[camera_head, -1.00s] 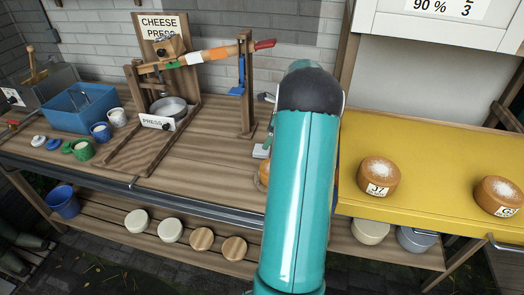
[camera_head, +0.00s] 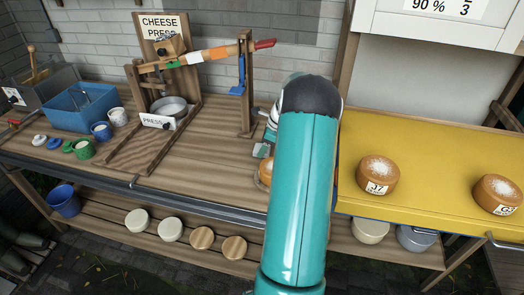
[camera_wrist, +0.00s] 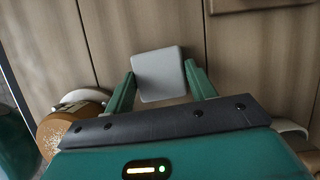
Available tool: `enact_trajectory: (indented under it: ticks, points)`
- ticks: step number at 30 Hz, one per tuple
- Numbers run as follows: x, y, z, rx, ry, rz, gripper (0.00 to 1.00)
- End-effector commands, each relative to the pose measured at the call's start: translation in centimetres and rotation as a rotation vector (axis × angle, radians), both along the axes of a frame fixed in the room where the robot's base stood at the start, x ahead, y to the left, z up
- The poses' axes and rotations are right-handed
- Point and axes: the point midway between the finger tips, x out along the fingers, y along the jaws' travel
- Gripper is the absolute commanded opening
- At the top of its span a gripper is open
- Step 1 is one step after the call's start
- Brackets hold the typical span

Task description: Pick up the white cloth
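The white cloth (camera_wrist: 160,76) is a small, flat, pale square in the wrist view, lying over the wooden bench top. My gripper (camera_wrist: 160,68) has its two green fingers spread, one at each side of the cloth. Whether the fingertips touch its edges cannot be told. In the head view a small pale patch of what looks like the cloth (camera_head: 262,150) shows on the bench left of my arm. My arm hides most of my gripper there.
A brown cheese wheel (camera_wrist: 62,122) sits close to the left of my gripper, partly hidden. The cheese press (camera_head: 165,105) stands on the bench to the left. A yellow board (camera_head: 435,165) with two cheese wheels is at the right. Bench between press and arm is clear.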

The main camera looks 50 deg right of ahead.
Motion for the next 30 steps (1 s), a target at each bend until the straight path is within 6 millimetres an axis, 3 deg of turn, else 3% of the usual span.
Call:
enact_trajectory:
  ticks: [14, 20, 30]
  points:
    - [0.0, 0.0, 0.8, -0.001, -0.001, 0.001, 0.34]
    - [0.0, -0.1, 3.5, -0.005, -0.001, 0.001, 0.34]
    - [-3.9, 4.7, 9.8, -0.002, 0.000, 0.001, 0.34]
